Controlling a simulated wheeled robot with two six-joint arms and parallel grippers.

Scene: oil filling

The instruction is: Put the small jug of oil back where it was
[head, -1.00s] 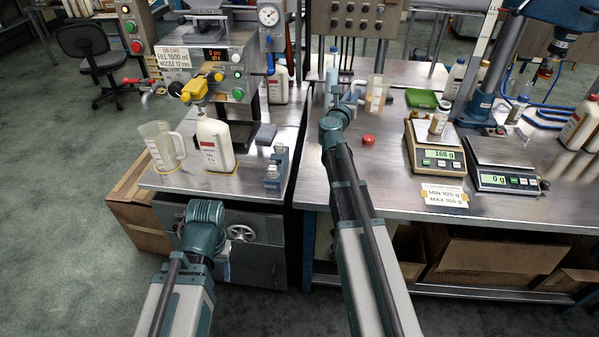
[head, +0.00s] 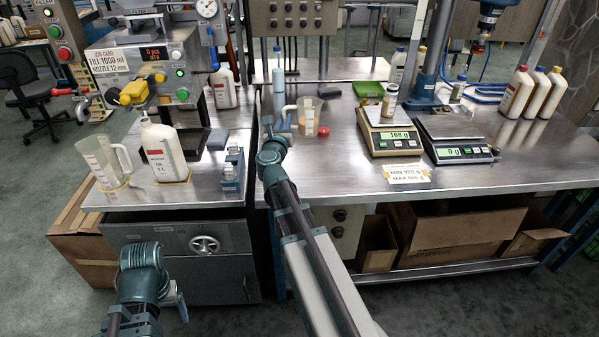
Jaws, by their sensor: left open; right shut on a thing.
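The small jug of oil (head: 309,118) is a clear jug with amber oil in its lower part. It is upright over the right-hand bench, just left of a red cap (head: 323,131), its handle towards the left. My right gripper (head: 280,124) is at the handle and shut on it; the fingertips are small and partly hidden by my arm. I cannot tell whether the jug's base touches the bench. My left gripper (head: 179,300) is open and empty, low in front of the left cabinet, partly hidden by my wrist.
Two scales (head: 390,134) (head: 458,140) stand right of the held jug, with a green tray (head: 368,89) behind. Bench surface in front of the red cap is clear.

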